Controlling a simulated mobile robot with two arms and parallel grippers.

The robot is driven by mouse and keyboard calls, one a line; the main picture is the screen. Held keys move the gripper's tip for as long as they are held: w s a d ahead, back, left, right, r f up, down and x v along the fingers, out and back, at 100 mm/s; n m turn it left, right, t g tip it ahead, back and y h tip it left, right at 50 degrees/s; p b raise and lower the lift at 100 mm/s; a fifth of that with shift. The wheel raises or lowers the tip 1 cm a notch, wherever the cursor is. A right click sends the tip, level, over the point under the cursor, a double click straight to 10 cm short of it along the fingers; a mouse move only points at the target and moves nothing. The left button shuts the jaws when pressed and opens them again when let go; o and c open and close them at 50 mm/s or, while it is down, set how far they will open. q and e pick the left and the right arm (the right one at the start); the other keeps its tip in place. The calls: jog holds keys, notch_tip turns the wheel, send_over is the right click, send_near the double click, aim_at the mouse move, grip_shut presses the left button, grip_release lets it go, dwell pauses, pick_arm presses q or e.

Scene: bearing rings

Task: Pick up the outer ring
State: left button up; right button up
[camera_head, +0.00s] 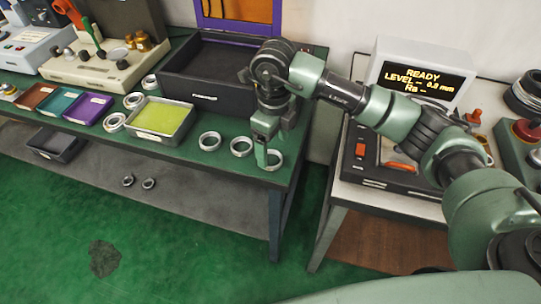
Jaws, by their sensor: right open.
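Three metal rings lie in a row near the front right of the green bench: a left one (210,141), a middle one (241,146) and a right one (277,160). I cannot tell from their look which is the outer ring. My right gripper (264,160) points down at the right ring, with its jaws open. A finger covers part of that ring, and I cannot tell whether they touch. My left gripper is not in view.
A tray of yellow-green liquid (186,136) stands left of the row, with more rings beside it. A black open box (190,92) is behind. A gap separates the green bench (225,178) from the right table (343,191), which holds a display unit (400,67).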

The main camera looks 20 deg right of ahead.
aim_at(270, 158)
jog(key=f, duration=0.1)
jog(key=w+f, duration=0.1)
jog(key=f, duration=0.1)
jog(key=shift+a+p, duration=0.2)
jog(key=shift+p, duration=0.1)
jog(key=shift+f, duration=0.85)
jog(key=c, duration=1.5)
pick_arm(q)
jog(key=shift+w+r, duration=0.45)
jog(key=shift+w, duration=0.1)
pick_arm(e)
jog(key=shift+c, duration=0.2)
jog(key=shift+r, duration=0.1)
